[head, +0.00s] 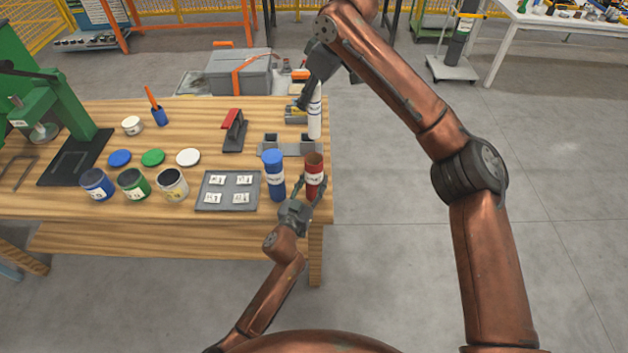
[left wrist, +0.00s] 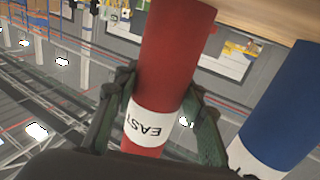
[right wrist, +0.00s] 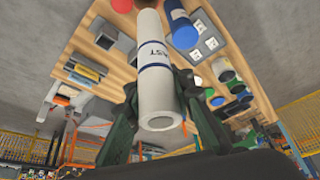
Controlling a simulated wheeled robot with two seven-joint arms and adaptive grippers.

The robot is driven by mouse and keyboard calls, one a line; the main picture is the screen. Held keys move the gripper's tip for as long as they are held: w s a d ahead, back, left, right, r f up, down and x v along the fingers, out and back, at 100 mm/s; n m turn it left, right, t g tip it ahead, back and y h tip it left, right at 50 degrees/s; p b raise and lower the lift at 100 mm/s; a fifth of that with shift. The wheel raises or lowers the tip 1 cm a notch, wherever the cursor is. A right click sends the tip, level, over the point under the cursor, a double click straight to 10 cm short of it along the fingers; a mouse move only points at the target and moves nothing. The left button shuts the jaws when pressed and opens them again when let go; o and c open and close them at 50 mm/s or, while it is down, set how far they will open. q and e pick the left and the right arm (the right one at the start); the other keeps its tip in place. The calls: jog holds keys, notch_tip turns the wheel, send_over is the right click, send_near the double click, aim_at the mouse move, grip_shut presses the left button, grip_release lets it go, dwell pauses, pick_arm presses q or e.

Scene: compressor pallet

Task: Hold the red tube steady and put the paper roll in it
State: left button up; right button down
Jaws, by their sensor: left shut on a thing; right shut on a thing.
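The red tube (head: 313,168) stands upright at the bench's near right corner, open end up. My left gripper (head: 304,200) is shut around it from the near side. The left wrist view shows both fingers against the red tube (left wrist: 172,55) and its "EAST" label. My right gripper (head: 308,100) is shut on the white paper roll (head: 315,118), which is upright, behind the red tube and apart from it. In the right wrist view the paper roll (right wrist: 157,80) is between the fingers, with part of a label visible. Whether its lower end touches anything, I cannot tell.
A blue tube (head: 274,178) stands just left of the red tube. A grey notched holder (head: 270,149) is behind them. A grey tray (head: 212,203) with labelled cards, paint jars and coloured lids are further left. The floor right of the bench is clear.

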notch_tip(320, 180, down, 13)
dwell(1.6)
jog(key=c, duration=1.6)
grip_release()
jog(key=v, duration=1.2)
pick_arm(q)
jog(key=o, duration=1.2)
